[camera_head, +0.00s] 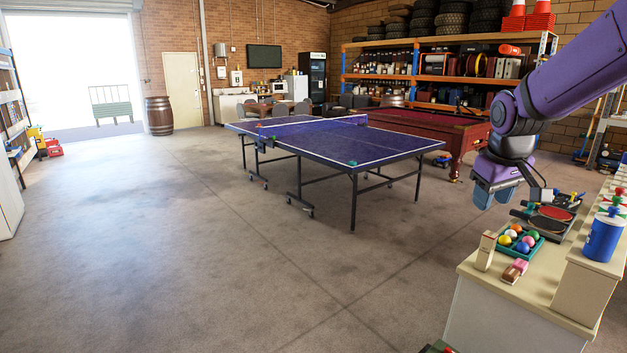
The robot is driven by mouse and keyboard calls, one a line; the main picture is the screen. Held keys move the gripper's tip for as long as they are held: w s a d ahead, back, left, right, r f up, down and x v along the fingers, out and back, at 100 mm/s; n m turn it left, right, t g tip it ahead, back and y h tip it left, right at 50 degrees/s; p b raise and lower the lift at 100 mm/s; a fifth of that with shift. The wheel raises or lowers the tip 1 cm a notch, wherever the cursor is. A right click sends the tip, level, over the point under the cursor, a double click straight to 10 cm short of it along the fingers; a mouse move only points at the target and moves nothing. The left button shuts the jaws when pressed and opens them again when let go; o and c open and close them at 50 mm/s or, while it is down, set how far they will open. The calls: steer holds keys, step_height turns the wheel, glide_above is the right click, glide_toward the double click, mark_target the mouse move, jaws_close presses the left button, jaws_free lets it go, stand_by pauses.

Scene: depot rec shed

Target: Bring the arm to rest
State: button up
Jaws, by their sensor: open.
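My arm is purple and reaches in from the upper right of the head view, bent down at its wrist. My gripper (494,195) hangs from it with blue-grey fingers pointing down. It is open, and I see nothing between the fingers. It is in the air to the left of and above the cream counter (510,287), apart from the things on it. The gap between the fingers is hard to see from this side.
The counter holds a tray of coloured balls (521,241), bats (550,218), a cream block (486,251) and a blue tin (603,236). A blue table-tennis table (340,143) and a red pool table (440,125) stand behind. The concrete floor at left is clear.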

steer(key=s+a+r+m+t, duration=0.1)
steer(key=s+a+r, duration=0.1)
steer(key=s, duration=1.1)
steer(key=s+a+r+m+t+y, duration=0.1)
steer(key=s+a+r, duration=0.1)
steer(key=s, duration=1.1)
steer(key=shift+s+a+r+m, duration=0.2)
steer(key=shift+a+r+m, duration=0.15)
steer(key=shift+a, duration=0.2)
steer(key=shift+w, duration=0.1)
